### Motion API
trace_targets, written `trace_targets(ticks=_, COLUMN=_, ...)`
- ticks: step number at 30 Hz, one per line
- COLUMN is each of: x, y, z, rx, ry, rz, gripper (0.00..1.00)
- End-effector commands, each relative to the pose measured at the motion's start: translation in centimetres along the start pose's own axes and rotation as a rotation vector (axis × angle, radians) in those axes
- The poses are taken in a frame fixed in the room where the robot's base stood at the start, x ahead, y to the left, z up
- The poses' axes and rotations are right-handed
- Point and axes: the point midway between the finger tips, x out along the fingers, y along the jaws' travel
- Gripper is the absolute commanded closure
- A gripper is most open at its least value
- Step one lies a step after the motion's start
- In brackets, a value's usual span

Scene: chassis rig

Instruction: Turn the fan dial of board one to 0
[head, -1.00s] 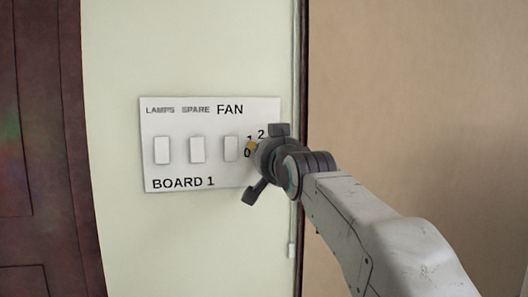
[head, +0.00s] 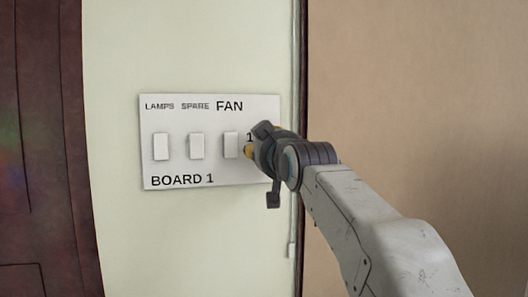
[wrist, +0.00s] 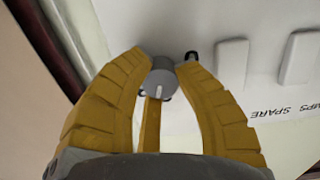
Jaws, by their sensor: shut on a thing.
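Board one (head: 185,170) is a white wall plate marked BOARD 1, with FAN printed at its upper right. The fan dial is hidden behind my gripper (head: 254,148) in the head view. Only the number 1 (head: 249,137) shows beside my gripper. In the wrist view the grey round dial (wrist: 160,80) sits between the yellow fingers of my gripper (wrist: 166,66), which are shut on it. A short white mark shows on the dial's face. I cannot tell which number it points to.
Three white rocker switches stand in a row on the board: left (head: 161,146), middle (head: 196,146) and right (head: 231,145), the right one close to my gripper. A thin cord (head: 292,215) hangs right of the board. A dark door (head: 45,150) stands at left.

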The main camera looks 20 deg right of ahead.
Motion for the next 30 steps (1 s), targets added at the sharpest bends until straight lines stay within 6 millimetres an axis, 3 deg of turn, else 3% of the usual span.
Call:
trace_targets(ticks=1, x=-0.30, y=0.01, z=-0.93, rx=-0.045, ry=0.025, rz=0.001, gripper=1.00)
trace_targets(ticks=30, x=-0.28, y=-0.38, z=-0.69, rx=-0.966, ry=0.025, rz=0.006, gripper=1.00)
